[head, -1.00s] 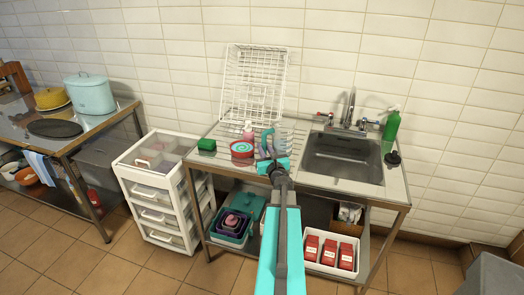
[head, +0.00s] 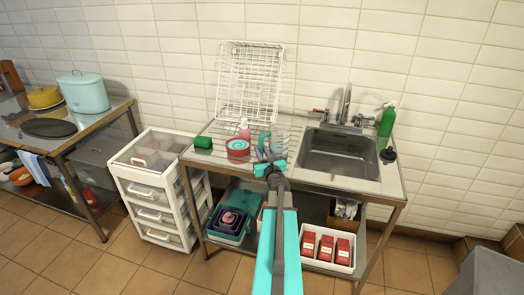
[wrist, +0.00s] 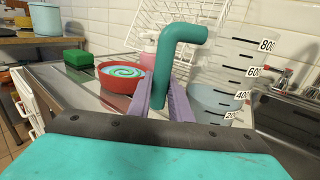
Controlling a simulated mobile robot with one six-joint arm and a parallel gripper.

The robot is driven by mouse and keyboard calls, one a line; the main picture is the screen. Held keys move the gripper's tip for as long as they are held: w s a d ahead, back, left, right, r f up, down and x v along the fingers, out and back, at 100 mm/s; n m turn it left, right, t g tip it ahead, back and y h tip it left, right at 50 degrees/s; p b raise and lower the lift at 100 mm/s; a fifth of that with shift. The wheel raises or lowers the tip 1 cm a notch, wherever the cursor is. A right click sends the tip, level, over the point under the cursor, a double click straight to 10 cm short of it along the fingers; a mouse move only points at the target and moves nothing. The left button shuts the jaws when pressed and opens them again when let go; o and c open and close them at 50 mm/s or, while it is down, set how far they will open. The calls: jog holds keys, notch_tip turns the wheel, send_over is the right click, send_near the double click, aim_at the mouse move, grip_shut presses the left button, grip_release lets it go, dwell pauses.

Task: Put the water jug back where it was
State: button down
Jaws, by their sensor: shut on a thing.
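The water jug (wrist: 228,82) is clear with a teal handle (wrist: 172,62) and black level marks from 200 to 800. Pale blue water fills its lower part. In the head view the jug (head: 279,142) is at the steel drainboard (head: 222,160), left of the sink; I cannot tell if its base touches the board. My gripper (head: 271,162) is shut on the handle; in the wrist view its purple fingers (wrist: 166,98) lie either side of the handle's lower part. My gripper partly hides the jug's near side and base.
Left of the jug are a red bowl (head: 238,150), a pink bottle (head: 244,129) and a green sponge (head: 203,142). A white wire rack (head: 250,80) leans behind. The sink (head: 338,155), green bottle (head: 386,122) and black plunger (head: 388,154) are to the right.

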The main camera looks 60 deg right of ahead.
jog(key=shift+w+a+r, duration=0.1)
jog(key=shift+w+a, duration=0.05)
jog(key=shift+a, duration=0.05)
jog(key=shift+d+f+b, duration=0.1)
jog(key=shift+f+b, duration=0.1)
jog(key=shift+b, duration=0.15)
jog(key=c, duration=1.6)
grip_release()
jog(key=shift+r+p, duration=0.15)
jog(key=shift+p, duration=0.2)
jog(key=shift+b+v, duration=1.65)
jog(key=shift+v, duration=3)
jog(key=shift+s+a+r+p, duration=0.1)
jog(key=shift+s+a+p, duration=0.15)
jog(key=shift+p, duration=0.2)
jog(key=shift+s+a+f+p, duration=0.15)
jog(key=shift+s+p, duration=0.15)
jog(key=shift+s, duration=0.05)
jog(key=shift+s+a+f+p, duration=0.1)
jog(key=shift+s+a+p, duration=0.05)
jog(key=shift+s+p, duration=0.15)
